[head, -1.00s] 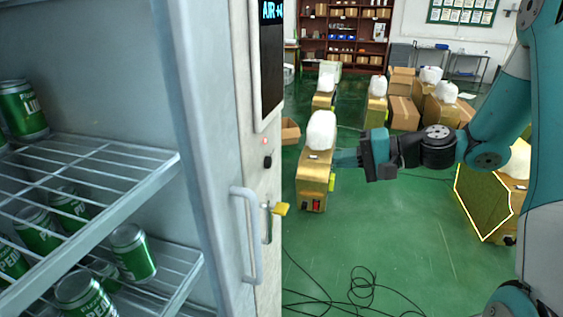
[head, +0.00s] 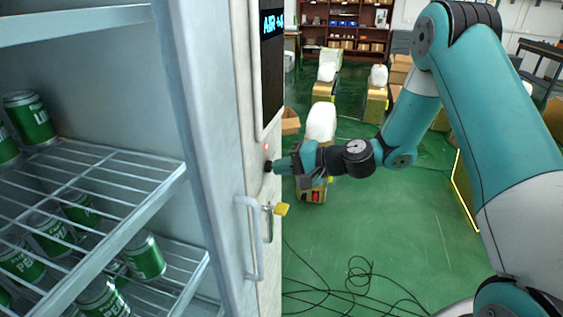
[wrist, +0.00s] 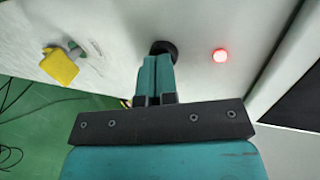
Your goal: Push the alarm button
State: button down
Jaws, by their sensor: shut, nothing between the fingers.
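A handle (head: 250,235) and a yellow padlock (head: 280,209) stand out from the cabinet below the button. Shelves of green cans (head: 145,257) show at left. Black cables (head: 355,290) lie on the green floor. Boxes with white containers (head: 320,122) stand behind my arm.

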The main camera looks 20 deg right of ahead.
jog(key=shift+w+a+r+b, duration=0.1)
jog(key=shift+w+a+b, duration=0.2)
jog(key=shift+w+a, duration=0.3)
jog(key=shift+s+a, duration=0.1)
jog(key=f+b+v, duration=0.1)
jog(key=b+v, duration=0.3)
jog(key=v, duration=1)
jog(key=shift+d, duration=0.25)
jog(key=shift+f, duration=0.1)
